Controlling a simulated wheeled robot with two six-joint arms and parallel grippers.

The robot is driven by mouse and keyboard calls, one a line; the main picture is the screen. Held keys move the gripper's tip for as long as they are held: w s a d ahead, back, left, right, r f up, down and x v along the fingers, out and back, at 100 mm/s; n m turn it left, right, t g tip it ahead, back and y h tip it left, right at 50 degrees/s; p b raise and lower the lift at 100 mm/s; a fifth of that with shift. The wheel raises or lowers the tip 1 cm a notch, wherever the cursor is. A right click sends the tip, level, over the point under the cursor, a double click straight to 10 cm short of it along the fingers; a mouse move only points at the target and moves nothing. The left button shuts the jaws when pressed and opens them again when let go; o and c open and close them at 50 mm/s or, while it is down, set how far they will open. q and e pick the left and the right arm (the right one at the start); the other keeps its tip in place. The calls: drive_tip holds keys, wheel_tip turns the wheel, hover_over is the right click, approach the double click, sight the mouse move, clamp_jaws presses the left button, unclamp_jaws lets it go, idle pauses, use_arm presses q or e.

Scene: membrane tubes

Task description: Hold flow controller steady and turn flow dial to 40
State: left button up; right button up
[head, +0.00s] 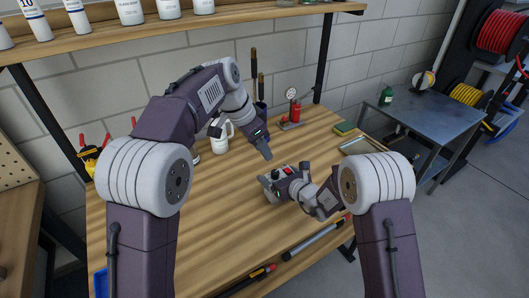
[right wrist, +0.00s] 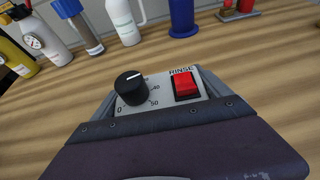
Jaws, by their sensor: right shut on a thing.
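The flow controller shows in the right wrist view (right wrist: 160,97) as a small grey panel. It carries a black flow dial (right wrist: 131,88) and a red RINSE switch (right wrist: 186,86). The dial's white mark points upward; scale numbers 0, 40 and 50 are readable, others are hidden by the knob. In the head view the controller (head: 270,187) is small, with its red switch visible, above the table's middle right. My right gripper (head: 280,184) is shut on it. My left gripper (head: 264,151) is apart from it, behind and left, pointing down; its finger gap is not visible.
A green-yellow sponge (head: 345,128) lies at the back right. Rods (head: 313,241) lie along the front right edge.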

drive_tip(key=o, duration=1.5)
drive_tip(key=shift+o, duration=0.2)
